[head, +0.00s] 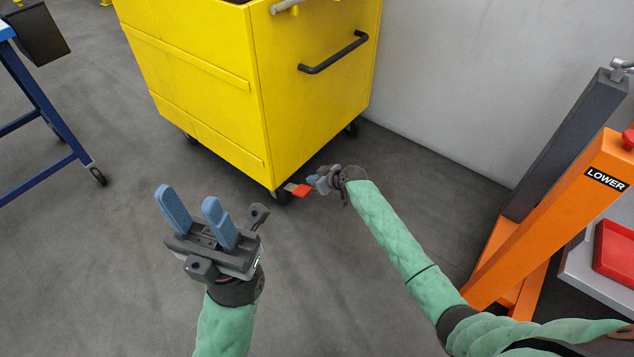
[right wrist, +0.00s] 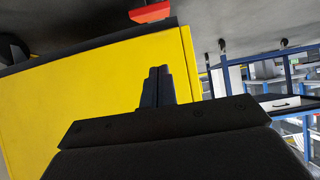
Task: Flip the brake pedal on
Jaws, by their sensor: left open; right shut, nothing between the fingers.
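The red brake pedal (head: 299,190) sticks out from the caster at the near bottom corner of the yellow cart (head: 190,75). It also shows in the right wrist view as a red plate (right wrist: 151,12) at the top, beyond the fingertips. My right gripper (head: 313,181) is shut and empty, low by the pedal and just to its right. In the right wrist view its closed fingers (right wrist: 158,72) appear in front of the yellow cart wall; I cannot tell whether they touch the pedal. My left gripper (head: 192,208) is open and empty, above the floor at the left.
A black handle (head: 333,53) is on the cart's right side. A grey wall (head: 440,85) stands behind. An orange lift (head: 560,205) marked LOWER and a red tray (head: 615,252) are at the right. A blue-legged table (head: 45,105) is at the left. The floor between is clear.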

